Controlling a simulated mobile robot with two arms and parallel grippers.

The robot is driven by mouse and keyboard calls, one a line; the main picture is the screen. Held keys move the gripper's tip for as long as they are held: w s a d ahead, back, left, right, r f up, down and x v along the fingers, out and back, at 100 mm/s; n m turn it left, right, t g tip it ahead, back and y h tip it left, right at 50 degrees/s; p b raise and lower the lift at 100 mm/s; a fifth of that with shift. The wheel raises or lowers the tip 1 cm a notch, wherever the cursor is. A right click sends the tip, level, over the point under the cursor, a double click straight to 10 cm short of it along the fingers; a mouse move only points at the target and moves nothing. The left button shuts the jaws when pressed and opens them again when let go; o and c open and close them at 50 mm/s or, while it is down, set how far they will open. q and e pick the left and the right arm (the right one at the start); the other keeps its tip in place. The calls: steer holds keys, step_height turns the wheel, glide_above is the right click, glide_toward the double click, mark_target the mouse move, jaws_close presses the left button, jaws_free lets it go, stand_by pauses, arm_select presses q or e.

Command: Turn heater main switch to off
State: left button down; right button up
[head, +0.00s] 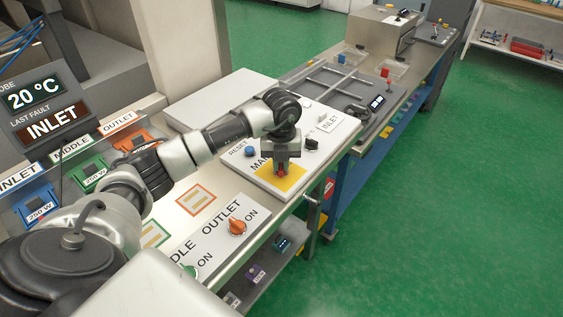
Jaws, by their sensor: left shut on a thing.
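The main switch (283,172) is a red handle on a yellow square plate (293,183), on a white panel whose label begins "MA". My left gripper (282,170) points down over the yellow plate and is shut on the red handle. The gripper body hides most of the handle and part of the label, so I cannot tell which way the switch is turned. My right gripper is not in view.
A blue RESET button (249,151) and a black knob (312,143) flank the switch. An orange OUTLET knob (237,226) and a green knob (190,271) sit on the nearer panel. A display (40,110) reads 20 °C and INLET. Green floor is clear at right.

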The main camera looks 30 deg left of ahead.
arm_select(q)
steer(key=n, duration=0.5)
steer(key=shift+s+a+r+n, duration=0.1)
steer(key=shift+n, duration=0.2)
steer(key=n+p, duration=0.1)
steer(key=n, duration=0.3)
steer(key=shift+n, duration=0.3)
steer(key=shift+a, duration=0.1)
steer(key=c, duration=1.2)
jaws_free()
steer(key=shift+s, duration=0.1)
steer(key=shift+o, duration=0.2)
step_height(320, 180, up, 11)
steer(key=b, duration=0.2)
